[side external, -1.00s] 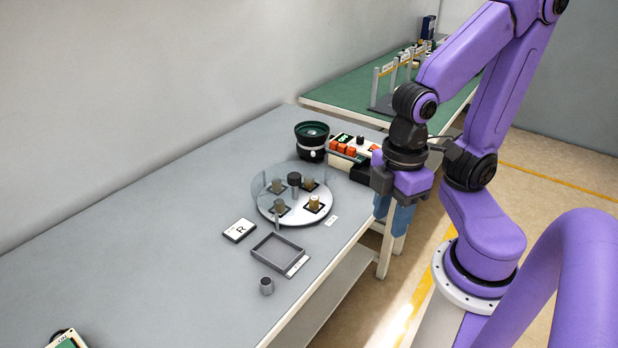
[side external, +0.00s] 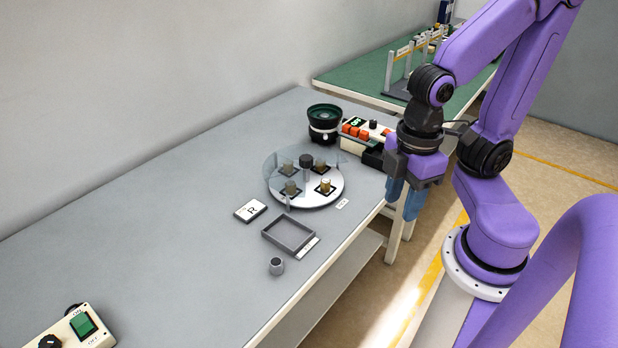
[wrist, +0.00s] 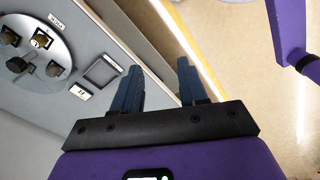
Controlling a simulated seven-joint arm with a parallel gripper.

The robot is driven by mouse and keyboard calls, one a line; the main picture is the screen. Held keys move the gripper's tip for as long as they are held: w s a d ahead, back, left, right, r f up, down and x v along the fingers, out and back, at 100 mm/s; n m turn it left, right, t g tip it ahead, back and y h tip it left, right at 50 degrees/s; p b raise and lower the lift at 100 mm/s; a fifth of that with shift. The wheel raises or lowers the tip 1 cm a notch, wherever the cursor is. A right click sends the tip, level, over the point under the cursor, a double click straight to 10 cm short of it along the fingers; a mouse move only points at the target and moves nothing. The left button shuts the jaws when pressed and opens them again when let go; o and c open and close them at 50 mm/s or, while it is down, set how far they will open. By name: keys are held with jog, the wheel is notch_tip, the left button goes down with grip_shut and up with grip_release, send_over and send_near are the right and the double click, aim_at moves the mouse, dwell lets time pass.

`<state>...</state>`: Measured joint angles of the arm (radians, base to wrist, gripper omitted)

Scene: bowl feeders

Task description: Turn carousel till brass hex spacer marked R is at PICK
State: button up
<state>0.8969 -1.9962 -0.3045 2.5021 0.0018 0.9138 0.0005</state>
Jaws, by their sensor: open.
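The carousel (side external: 305,196) is a round light disc with a dark central knob (side external: 306,162) and several brass-coloured spacers on dark square pads. One spacer (side external: 325,186) sits nearest a small white label (side external: 342,204) at the front right; the others stand behind a clear cover. In the wrist view the carousel (wrist: 62,55) is cut off at the upper left, with that spacer (wrist: 41,41) near the label (wrist: 56,22). Spacer markings are too small to read. My gripper (side external: 404,207) is open and empty, right of the carousel, beyond the bench edge; its fingers (wrist: 160,88) are apart.
A card marked R (side external: 250,210) lies left of the carousel. A grey tray (side external: 268,238) and a small grey cup (side external: 277,266) are in front. The left bench is largely clear.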

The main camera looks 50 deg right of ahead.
dwell(0.3)
jog(key=o, duration=0.4)
jog(key=shift+c, duration=0.2)
jog(key=shift+o, duration=0.7)
jog(key=shift+w+a, duration=0.15)
jog(key=shift+w, duration=0.15)
jog(key=w+a+r+m, duration=0.2)
jog(key=w, duration=0.6)
jog(key=m, duration=0.8)
send_over(306, 157)
jog(key=f, duration=0.1)
notch_tip(306, 157, down, 17)
jog(key=shift+r, duration=0.15)
